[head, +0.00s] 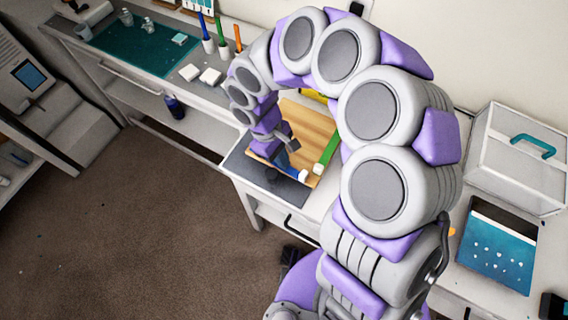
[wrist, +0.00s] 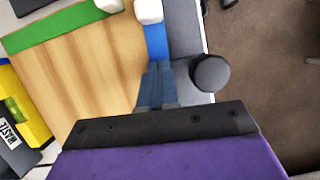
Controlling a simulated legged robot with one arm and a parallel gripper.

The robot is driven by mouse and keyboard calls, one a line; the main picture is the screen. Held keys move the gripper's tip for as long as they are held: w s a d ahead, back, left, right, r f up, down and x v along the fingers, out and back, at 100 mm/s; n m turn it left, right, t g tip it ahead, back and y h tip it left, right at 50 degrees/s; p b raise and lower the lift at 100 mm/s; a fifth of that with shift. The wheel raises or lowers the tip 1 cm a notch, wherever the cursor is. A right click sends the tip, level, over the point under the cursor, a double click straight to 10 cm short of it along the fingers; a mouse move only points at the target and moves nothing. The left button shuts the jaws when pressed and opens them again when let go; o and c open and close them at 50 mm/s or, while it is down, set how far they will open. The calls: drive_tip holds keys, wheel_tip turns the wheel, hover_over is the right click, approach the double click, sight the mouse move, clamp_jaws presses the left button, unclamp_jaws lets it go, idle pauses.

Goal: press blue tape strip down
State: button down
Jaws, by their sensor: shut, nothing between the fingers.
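The blue tape strip (wrist: 156,38) lies along one edge of the wooden board (wrist: 85,75); a short blue part shows in the head view (head: 291,173). A white block (wrist: 148,11) sits at its far end. My gripper (wrist: 158,66) is shut and empty, its blue-grey fingers pointing down over the strip. The fingertips overlap the strip in the wrist view, hiding its nearer part; whether they touch it I cannot tell. In the head view my gripper (head: 281,162) is at the board's front edge.
A green strip (wrist: 45,30) runs along another board edge, with a second white block (wrist: 108,4) at its end. A dark round-topped thing (wrist: 210,73) stands close right of my fingers. A yellow waste container (wrist: 20,105) is at left.

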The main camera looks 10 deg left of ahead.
sight(289, 169)
drive_tip(key=shift+s+d+f, duration=0.1)
drive_tip(key=shift+d, duration=0.15)
drive_tip(key=shift+s+d, duration=0.3)
drive_tip(key=shift+d, duration=0.65)
drive_tip(key=shift+a+r, duration=0.1)
drive_tip(key=shift+r, duration=0.15)
drive_tip(key=shift+r+p, duration=0.4)
drive_tip(key=shift+r, duration=0.2)
drive_tip(key=shift+r+p, duration=1.2)
drive_tip(key=shift+r, duration=0.6)
